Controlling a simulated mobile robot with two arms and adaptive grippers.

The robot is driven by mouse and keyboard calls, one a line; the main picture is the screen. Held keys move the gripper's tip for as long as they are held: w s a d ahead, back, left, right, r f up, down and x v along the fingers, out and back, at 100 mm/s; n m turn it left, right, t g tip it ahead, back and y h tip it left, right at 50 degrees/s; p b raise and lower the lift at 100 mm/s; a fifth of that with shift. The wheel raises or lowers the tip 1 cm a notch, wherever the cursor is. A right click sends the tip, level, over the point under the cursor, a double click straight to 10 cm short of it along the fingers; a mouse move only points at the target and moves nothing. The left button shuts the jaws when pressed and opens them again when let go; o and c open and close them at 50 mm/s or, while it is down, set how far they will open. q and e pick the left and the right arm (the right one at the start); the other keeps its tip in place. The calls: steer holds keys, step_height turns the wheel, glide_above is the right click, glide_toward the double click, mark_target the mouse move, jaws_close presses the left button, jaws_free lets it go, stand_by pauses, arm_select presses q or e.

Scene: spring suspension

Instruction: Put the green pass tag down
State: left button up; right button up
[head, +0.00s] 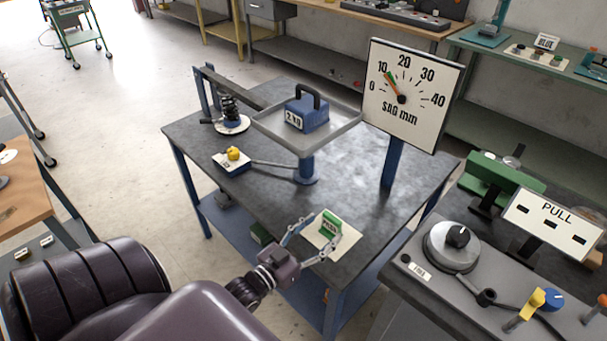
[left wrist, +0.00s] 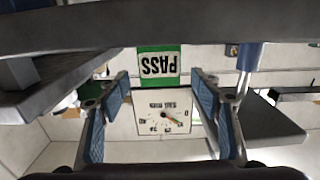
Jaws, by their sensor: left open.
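The green pass tag (head: 330,224), with a white PASS label, stands upright on a cream pad (head: 322,241) near the front edge of the dark table. In the left wrist view the tag (left wrist: 159,66) shows upside down, beyond and between my fingertips. My left gripper (head: 326,229) is open, with one finger on each side of the tag. In the left wrist view its blue finger pads (left wrist: 160,90) stand apart with gaps to the tag's sides. My right gripper is not in view.
The dark table (head: 235,208) also bears a tray (head: 340,133) with a blue weight (head: 307,114), a sag gauge (head: 412,93), a spring unit (head: 231,113) and a yellow knob (head: 233,153). A grey bench (head: 420,299) with a dial stands at the right. Free table surface lies around the pad.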

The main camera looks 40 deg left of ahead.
arm_select(q)
steer(key=s, duration=0.7)
steer(key=shift+s+a+b, duration=0.2)
steer(key=shift+a+b, duration=0.1)
steer(key=shift+b, duration=0.05)
